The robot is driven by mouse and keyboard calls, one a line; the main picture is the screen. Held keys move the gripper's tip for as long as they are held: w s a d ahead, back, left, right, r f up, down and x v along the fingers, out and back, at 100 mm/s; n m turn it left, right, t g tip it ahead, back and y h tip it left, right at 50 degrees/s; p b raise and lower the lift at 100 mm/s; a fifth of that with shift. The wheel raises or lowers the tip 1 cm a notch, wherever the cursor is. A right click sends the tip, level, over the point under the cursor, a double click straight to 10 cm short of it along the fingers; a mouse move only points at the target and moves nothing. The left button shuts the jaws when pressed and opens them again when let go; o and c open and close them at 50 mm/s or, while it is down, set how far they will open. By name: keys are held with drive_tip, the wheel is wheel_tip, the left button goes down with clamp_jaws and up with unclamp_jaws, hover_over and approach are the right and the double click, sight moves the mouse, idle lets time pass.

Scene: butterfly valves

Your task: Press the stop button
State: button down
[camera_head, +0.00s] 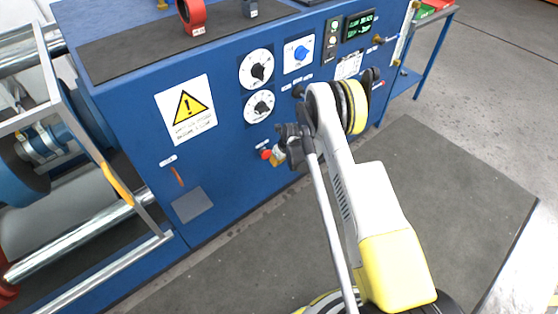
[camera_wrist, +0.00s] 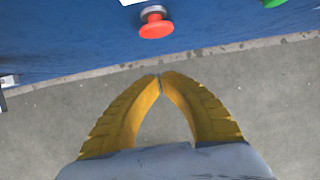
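The stop button (camera_wrist: 156,24) is a red mushroom head on a grey base on the blue panel. It sits at the top middle of the wrist view. In the head view the red button (camera_head: 266,154) shows low on the blue cabinet front, just left of my gripper (camera_head: 278,156). In the wrist view my gripper (camera_wrist: 159,76) has its yellow fingers with their tips together and nothing visible between them. The tips appear below the button in that view, with a visible gap between them. The exact distance to the panel is hard to tell.
The blue cabinet (camera_head: 235,178) carries dials (camera_head: 257,68), a blue knob (camera_head: 300,53) and a warning sign (camera_head: 187,107). A green button (camera_wrist: 273,3) is at the top right of the wrist view. Metal rails stand at left. Open floor (camera_head: 455,175) lies at right.

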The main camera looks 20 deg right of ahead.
sight(266, 154)
drive_tip(key=shift+w+a+f+b, duration=0.35)
drive_tip(key=shift+w+f+b, duration=0.15)
drive_tip(key=shift+w, duration=0.3)
drive_tip(key=shift+w+a+f+b, duration=0.35)
drive_tip(key=shift+w+a+f, duration=0.1)
drive_tip(key=shift+w, duration=0.3)
drive_tip(key=shift+w+a+f+b, duration=0.3)
drive_tip(key=shift+w+f+b, duration=0.2)
drive_tip(key=shift+w, duration=0.3)
